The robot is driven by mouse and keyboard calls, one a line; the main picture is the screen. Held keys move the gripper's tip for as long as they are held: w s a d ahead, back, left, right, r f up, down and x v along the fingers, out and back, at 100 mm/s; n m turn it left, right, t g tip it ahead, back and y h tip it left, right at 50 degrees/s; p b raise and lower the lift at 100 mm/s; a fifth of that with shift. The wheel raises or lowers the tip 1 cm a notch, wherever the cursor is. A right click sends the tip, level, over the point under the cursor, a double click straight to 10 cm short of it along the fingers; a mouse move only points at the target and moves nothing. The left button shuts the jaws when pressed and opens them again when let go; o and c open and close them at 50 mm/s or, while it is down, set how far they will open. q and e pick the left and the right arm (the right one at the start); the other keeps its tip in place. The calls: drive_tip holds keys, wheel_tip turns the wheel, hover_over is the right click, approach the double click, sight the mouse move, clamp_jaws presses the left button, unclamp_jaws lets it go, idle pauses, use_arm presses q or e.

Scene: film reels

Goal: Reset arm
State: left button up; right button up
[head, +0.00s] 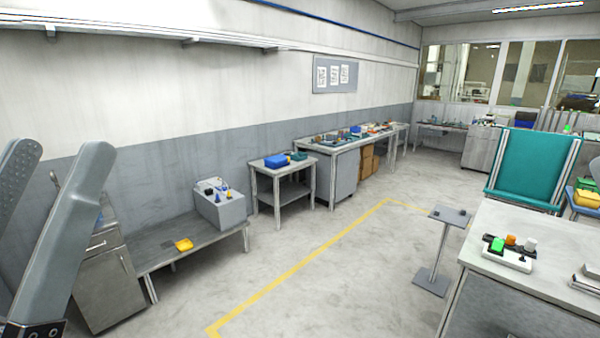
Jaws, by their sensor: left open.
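My left gripper (57,152) is at the left edge of the head view, with its two grey fingers pointing up and apart. It is open, with nothing seen between the fingers. My right gripper is not in view. No film reel can be made out.
A low bench (215,243) with a yellow item (184,245) and a grey box (220,207) stands along the left wall. A white table (535,255) is at right, beside a small pedestal stand (436,250) and a teal chair (530,165). The middle floor is clear.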

use_arm(q)
wheel_tip(320, 180, up, 26)
drive_tip(key=r+p, duration=0.1)
drive_tip(key=p, duration=2.3)
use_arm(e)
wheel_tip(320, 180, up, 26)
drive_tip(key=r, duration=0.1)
use_arm(q)
wheel_tip(320, 180, down, 27)
drive_tip(key=b, duration=2.6)
drive_tip(key=shift+b, duration=0.4)
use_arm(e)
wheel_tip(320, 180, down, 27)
use_arm(q)
drive_tip(key=shift+r, duration=0.1)
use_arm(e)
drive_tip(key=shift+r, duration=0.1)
